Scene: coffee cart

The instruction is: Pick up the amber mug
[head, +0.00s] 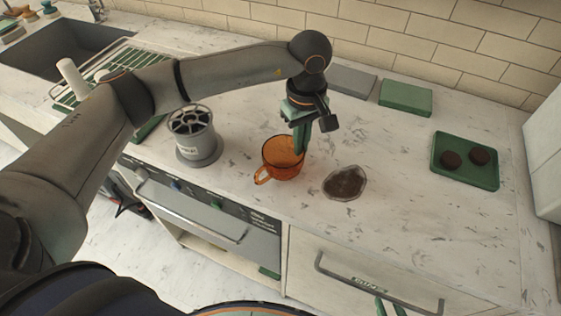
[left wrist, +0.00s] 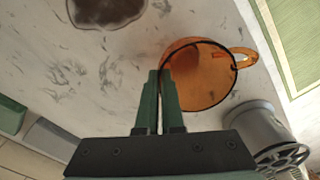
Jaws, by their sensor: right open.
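The amber mug (head: 279,165) is translucent orange and stands on the marble counter, its handle toward the lower left. In the left wrist view the mug (left wrist: 205,85) shows its open mouth, with the handle at upper right. My left gripper (head: 301,145) points down at the mug's right rim. Its two green fingers (left wrist: 160,80) are close together, with the mug's wall between them. I cannot tell any lift off the counter. My right gripper (head: 390,308) is open and empty at the bottom edge, in front of the drawer; only its fingertips show.
A dark brown patch (head: 345,183) lies right of the mug. A grey canister (head: 197,150) stands to the left. A green tray (head: 487,180) with two dark round items is at right. Green and grey blocks (head: 405,97) lie by the tiled wall. A sink (head: 70,48) is at far left.

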